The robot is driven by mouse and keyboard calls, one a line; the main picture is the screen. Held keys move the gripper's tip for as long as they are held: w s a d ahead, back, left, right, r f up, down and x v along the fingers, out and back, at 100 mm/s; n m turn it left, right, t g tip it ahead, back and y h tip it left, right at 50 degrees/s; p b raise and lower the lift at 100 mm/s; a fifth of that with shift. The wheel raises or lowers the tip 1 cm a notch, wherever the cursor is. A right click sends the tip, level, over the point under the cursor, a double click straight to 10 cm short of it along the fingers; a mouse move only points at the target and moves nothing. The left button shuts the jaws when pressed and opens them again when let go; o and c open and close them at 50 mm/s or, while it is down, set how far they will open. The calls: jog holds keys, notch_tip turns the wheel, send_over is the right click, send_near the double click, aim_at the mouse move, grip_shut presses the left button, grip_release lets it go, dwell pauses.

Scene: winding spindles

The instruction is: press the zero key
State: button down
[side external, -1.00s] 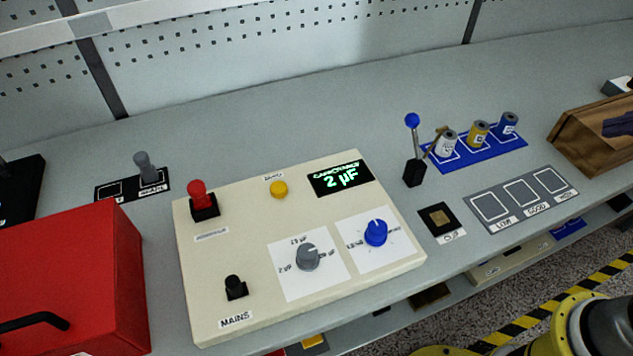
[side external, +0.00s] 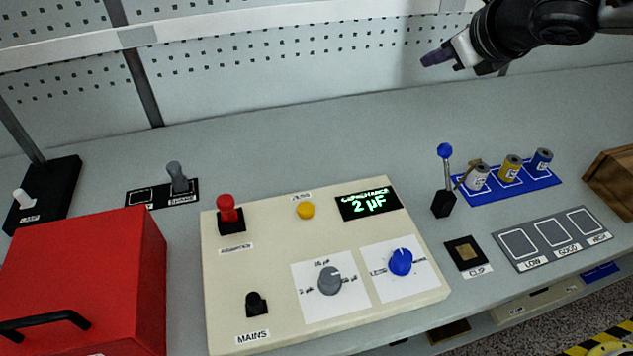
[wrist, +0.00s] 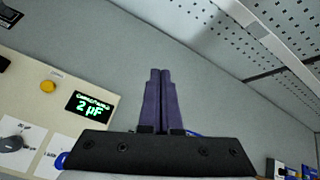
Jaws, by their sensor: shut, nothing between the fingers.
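The zero key is a round yellow button (side external: 306,210) on the cream panel (side external: 230,290), left of the display (side external: 368,203), which reads "2 µF" in green. A small label sits behind the key. The key also shows at the left of the wrist view (wrist: 47,87). My gripper (side external: 428,60) is at the upper right of the side view, high above the bench and well to the right of the key. In the wrist view its purple fingers (wrist: 158,75) lie together, with nothing between them.
The panel also carries a red switch (side external: 228,210), a black mains switch (side external: 256,303), a grey knob (side external: 330,281) and a blue knob (side external: 401,262). A blue-tipped lever (side external: 444,150) and several spindles stand to its right. A red box (side external: 90,270) stands left. The bench behind the panel is clear.

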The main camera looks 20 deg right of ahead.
jog(key=w+a+f+n+y, duration=0.1)
jog(key=a+f+n, duration=0.35)
jog(key=a, duration=0.65)
jog(key=n+g+y, duration=0.1)
jog(key=n, duration=0.1)
send_over(310, 211)
notch_tip(310, 211, down, 8)
jog(key=shift+s+f, duration=0.1)
jog(key=shift+f, duration=4.4)
jog(key=shift+f, duration=0.1)
jog(key=shift+f, duration=0.3)
